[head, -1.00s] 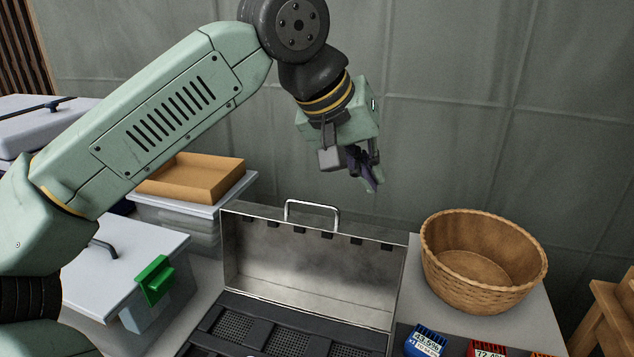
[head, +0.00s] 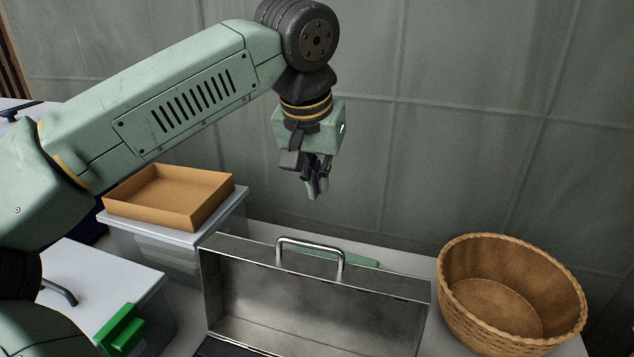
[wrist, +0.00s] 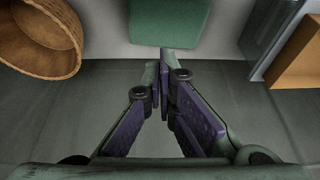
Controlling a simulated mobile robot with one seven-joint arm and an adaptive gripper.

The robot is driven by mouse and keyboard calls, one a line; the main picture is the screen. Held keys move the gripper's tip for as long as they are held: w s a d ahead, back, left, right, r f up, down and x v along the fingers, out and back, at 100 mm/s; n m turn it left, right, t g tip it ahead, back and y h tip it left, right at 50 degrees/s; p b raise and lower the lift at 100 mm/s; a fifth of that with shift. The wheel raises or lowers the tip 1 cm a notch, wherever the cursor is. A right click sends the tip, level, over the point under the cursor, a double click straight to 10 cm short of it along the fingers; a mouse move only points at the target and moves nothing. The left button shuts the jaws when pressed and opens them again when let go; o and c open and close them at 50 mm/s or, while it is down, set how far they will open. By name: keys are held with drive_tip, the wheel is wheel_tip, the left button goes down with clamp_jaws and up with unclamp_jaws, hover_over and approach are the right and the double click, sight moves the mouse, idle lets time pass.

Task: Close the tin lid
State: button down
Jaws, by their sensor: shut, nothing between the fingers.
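The metal tin's lid (head: 325,305) stands open and roughly upright, its inner face towards the head camera. A silver handle (head: 308,243) is at its top edge. Only a dark sliver of the tin's base shows at the bottom edge of the head view; the rest is cut off. My gripper (head: 316,194) is shut and empty, pointing down, above and behind the lid, apart from it. In the wrist view my gripper (wrist: 166,72) shows its fingers together; I cannot make out the lid there.
A wicker basket (head: 510,290) stands right of the lid. A cardboard tray (head: 168,196) sits on a clear bin at left, with a green-latched box (head: 122,335) in front. A flat green item (head: 362,261) lies behind the lid. A grey wall (head: 450,120) is behind.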

wheel_tip(320, 180, down, 8)
drive_tip(key=s+p, duration=0.1)
drive_tip(key=p, duration=0.1)
drive_tip(key=shift+s+a+r, duration=0.15)
drive_tip(key=shift+a+r, duration=0.05)
idle(0.4)
